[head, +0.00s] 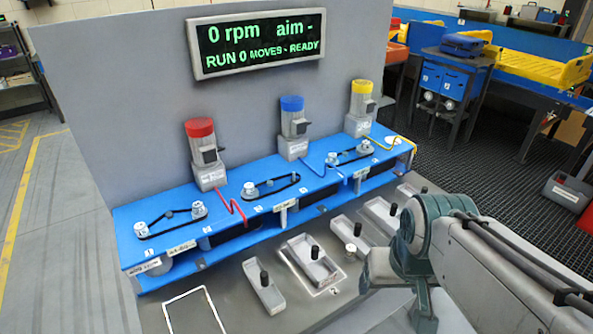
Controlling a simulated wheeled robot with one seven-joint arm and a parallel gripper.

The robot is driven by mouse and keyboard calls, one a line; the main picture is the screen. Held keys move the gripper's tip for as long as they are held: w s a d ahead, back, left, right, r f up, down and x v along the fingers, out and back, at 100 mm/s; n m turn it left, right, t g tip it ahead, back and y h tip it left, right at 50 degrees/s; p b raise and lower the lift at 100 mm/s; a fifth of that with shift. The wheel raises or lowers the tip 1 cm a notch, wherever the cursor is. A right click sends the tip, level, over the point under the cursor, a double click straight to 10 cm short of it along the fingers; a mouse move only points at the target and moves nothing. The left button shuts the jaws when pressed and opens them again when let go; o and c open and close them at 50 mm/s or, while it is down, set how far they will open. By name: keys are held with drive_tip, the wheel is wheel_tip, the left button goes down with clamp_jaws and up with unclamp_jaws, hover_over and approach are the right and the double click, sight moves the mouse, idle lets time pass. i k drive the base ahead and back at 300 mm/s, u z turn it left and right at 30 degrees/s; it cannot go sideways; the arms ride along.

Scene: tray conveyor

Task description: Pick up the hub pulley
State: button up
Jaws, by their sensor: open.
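I cannot tell for sure which part is the hub pulley. A small silver round part (351,249) stands near the grey trays, left of my arm. Silver pulleys (198,209) joined by black belts sit on the blue bench (125,222), with another silver pulley (249,190) by the red wire. My arm reaches in from the lower right, and its joints hide part of the grey surface. My gripper does not show in the head view.
Grey trays with black posts (264,279) line the front surface. Red (199,127), blue (291,103) and yellow-capped (362,87) motors stand behind the belts. A grey panel with a display (257,42) rises behind. A white-outlined rectangle (193,312) at front left is empty.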

sight(350, 253)
drive_tip(key=z, duration=0.05)
drive_tip(key=k, duration=0.45)
drive_tip(key=z, duration=0.65)
drive_tip(key=i, duration=1.05)
drive_tip(key=u, duration=0.7)
